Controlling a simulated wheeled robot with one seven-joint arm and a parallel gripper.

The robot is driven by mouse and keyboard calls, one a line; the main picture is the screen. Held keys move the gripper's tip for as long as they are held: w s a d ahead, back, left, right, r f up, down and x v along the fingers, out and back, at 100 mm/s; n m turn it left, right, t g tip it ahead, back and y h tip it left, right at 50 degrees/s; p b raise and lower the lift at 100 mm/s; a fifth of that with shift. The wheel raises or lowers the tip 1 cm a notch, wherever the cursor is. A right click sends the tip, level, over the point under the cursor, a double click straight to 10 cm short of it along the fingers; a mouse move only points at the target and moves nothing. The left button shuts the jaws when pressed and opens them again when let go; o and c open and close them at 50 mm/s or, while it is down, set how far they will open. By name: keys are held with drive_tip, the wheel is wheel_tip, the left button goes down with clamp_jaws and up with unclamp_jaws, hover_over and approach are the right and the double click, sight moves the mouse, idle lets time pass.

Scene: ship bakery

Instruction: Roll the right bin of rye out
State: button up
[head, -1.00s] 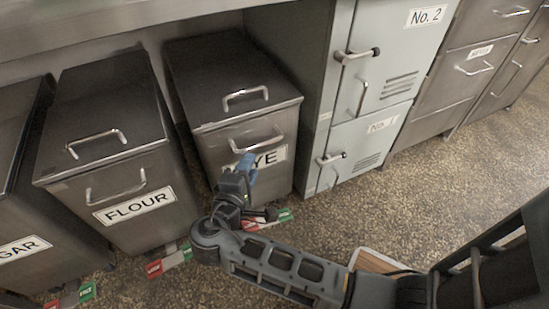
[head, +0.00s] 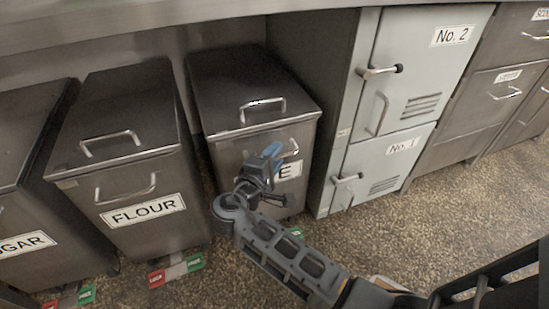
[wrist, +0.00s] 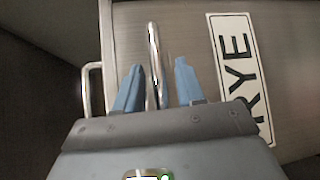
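The rye bin (head: 228,160) is a grey metal bin under the counter, with a dark lid, a lid handle (head: 262,106) and a front pull handle (head: 295,148) above its RYE label (head: 290,171). My gripper (head: 268,155) is in front of the bin at the height of the front handle and covers part of the label. In the wrist view, the two blue fingers of my gripper (wrist: 158,80) are apart. The front handle bar (wrist: 153,60) runs between them, with gaps visible on both sides. Whether the bar is deep between the fingers is hard to tell.
The flour bin (head: 120,185) stands close on the left, with the sugar bin (head: 25,210) beyond it. A grey-green locker (head: 385,115) stands close on the right. Red and green floor markers (head: 175,270) lie before the bins. Open speckled floor (head: 440,220) extends to the right.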

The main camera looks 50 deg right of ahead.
clamp_jaws()
idle(0.3)
idle(0.3)
